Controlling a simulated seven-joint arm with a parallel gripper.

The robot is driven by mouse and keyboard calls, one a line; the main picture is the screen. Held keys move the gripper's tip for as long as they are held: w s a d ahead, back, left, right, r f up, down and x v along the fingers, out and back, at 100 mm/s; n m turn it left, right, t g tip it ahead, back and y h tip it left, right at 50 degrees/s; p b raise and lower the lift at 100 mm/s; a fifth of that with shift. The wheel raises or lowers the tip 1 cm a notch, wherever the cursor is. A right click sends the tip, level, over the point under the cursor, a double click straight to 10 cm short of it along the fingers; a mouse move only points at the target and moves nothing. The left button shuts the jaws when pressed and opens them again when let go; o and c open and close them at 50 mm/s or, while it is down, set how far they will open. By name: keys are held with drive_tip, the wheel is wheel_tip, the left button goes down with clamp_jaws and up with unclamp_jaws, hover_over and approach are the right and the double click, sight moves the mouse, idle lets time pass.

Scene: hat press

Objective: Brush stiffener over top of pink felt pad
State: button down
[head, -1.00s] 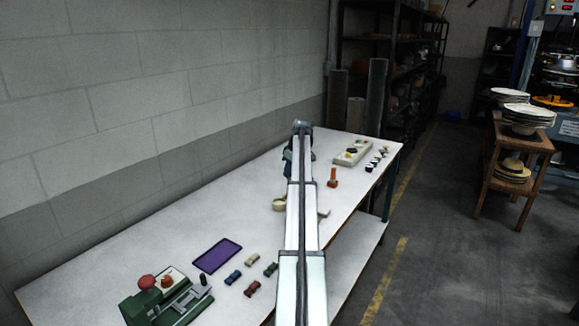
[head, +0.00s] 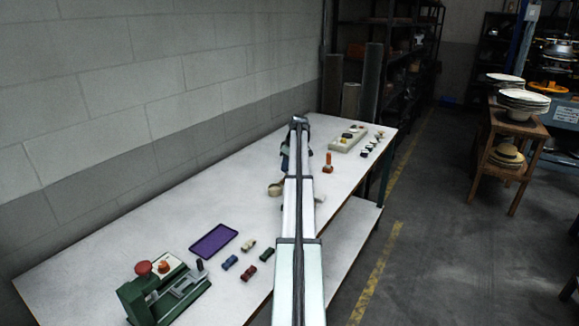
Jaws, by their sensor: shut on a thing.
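My arm runs up the middle of the head view and hides my gripper and whatever it holds. Dark wrist parts show just left of the arm's far end. I cannot make out a brush or a pink felt pad. A cream round piece (head: 276,188) lies on the table left of the arm, partly covered by it. A small pale piece (head: 319,198) shows just right of the arm. An orange item (head: 328,163) stands on the table further back. A long pale tray (head: 345,142) with small coloured pieces lies at the far end.
The white table (head: 120,250) runs along the block wall. A green press (head: 160,295) with a red knob stands at its near end. A purple tray (head: 214,242) and several small coloured blocks (head: 248,259) lie beside it. The table's middle left is clear.

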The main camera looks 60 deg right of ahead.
drive_tip(key=shift+w, duration=0.6)
drive_tip(key=shift+d, duration=1.2)
drive_tip(key=s, duration=0.3)
drive_tip(key=shift+s+a, duration=0.1)
drive_tip(key=shift+a, duration=0.05)
drive_tip(key=shift+w+r, duration=0.15)
drive_tip(key=shift+w, duration=1.45)
wheel_tip(320, 180, up, 8)
